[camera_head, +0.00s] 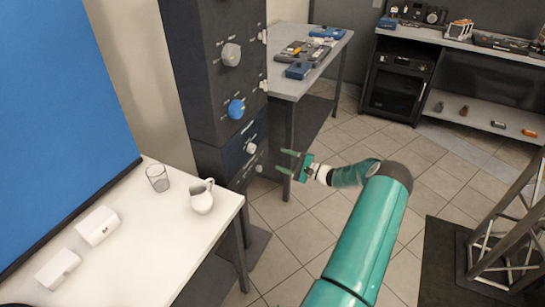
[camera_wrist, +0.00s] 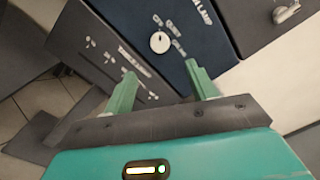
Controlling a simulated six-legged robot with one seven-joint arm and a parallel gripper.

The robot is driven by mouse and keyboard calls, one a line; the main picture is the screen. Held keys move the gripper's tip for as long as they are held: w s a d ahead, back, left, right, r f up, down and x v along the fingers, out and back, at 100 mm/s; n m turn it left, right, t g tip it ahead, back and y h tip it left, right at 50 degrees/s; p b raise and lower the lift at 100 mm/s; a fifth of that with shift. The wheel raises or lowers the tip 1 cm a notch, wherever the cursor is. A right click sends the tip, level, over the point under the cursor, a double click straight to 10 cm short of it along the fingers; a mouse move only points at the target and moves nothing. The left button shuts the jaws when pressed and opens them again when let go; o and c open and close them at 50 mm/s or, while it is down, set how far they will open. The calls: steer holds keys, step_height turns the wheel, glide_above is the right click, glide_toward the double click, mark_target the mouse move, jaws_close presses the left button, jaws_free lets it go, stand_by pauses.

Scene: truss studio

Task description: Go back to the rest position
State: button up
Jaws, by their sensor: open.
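My gripper (camera_head: 287,162) is at the end of my green arm, near the middle of the head view. Its two green fingers are apart with nothing between them, and they point left toward the dark cabinet (camera_head: 215,75). In the wrist view, my gripper (camera_wrist: 160,84) shows its fingers spread in front of the cabinet's dark panels, with a white round knob (camera_wrist: 160,42) beyond them. I cannot tell the exact gap to the cabinet, but no contact shows.
A white table (camera_head: 130,250) at the left holds a glass (camera_head: 157,177), a white pitcher (camera_head: 202,196) and two white boxes. A grey workbench (camera_head: 285,82) with tools stands behind the cabinet. A metal truss (camera_head: 500,235) is at the right. Tiled floor is open between them.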

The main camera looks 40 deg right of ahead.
steer(key=shift+s+d, duration=0.25)
steer(key=shift+s, duration=0.4)
